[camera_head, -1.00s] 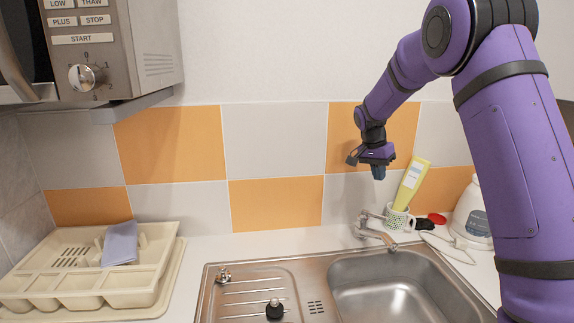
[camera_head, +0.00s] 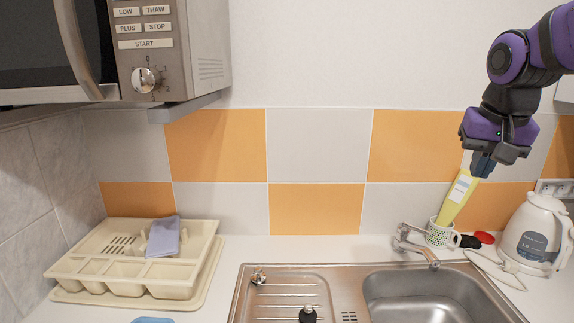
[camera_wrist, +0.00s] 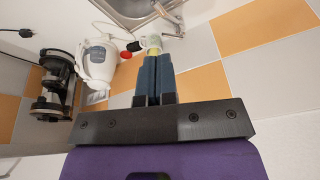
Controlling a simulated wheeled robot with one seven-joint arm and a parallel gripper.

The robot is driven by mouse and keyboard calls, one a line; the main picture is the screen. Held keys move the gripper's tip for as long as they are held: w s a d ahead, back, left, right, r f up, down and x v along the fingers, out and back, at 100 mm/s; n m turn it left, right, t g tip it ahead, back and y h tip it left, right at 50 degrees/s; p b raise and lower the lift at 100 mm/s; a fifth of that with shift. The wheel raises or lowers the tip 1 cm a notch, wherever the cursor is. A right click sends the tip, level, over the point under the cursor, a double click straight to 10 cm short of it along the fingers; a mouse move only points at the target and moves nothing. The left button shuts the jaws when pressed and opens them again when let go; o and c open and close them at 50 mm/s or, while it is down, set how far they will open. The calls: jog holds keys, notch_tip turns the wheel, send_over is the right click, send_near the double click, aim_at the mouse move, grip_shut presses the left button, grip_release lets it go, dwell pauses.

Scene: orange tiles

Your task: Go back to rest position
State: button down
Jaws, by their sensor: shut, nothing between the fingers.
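My gripper (camera_head: 482,164) is at the upper right in the head view, pointing down in front of the tiled wall. Its fingers are shut and empty, and they also show close together in the wrist view (camera_wrist: 153,80). In the head view the fingertips overlap the top of a yellow bottle (camera_head: 459,198), which leans in a dotted cup (camera_head: 441,233) behind the sink. I cannot tell the distance between the fingertips and the bottle.
A steel sink (camera_head: 410,290) with a faucet (camera_head: 415,245) is below. A white kettle (camera_head: 535,235) stands at right. A cream dish rack (camera_head: 125,290) holds a bluish cloth (camera_head: 163,237) at left. A microwave (camera_head: 175,60) hangs upper left. A dark appliance (camera_wrist: 57,85) shows in the wrist view.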

jog(key=s+a+f+n+t, duration=0.1)
jog(key=s+n, duration=0.1)
jog(key=s, duration=0.6)
jog(key=s+a+f+n+t, duration=0.1)
jog(key=s+a+n, duration=0.1)
jog(key=s, duration=0.6)
jog(key=shift+f+y, duration=0.3)
jog(key=shift+w, duration=0.1)
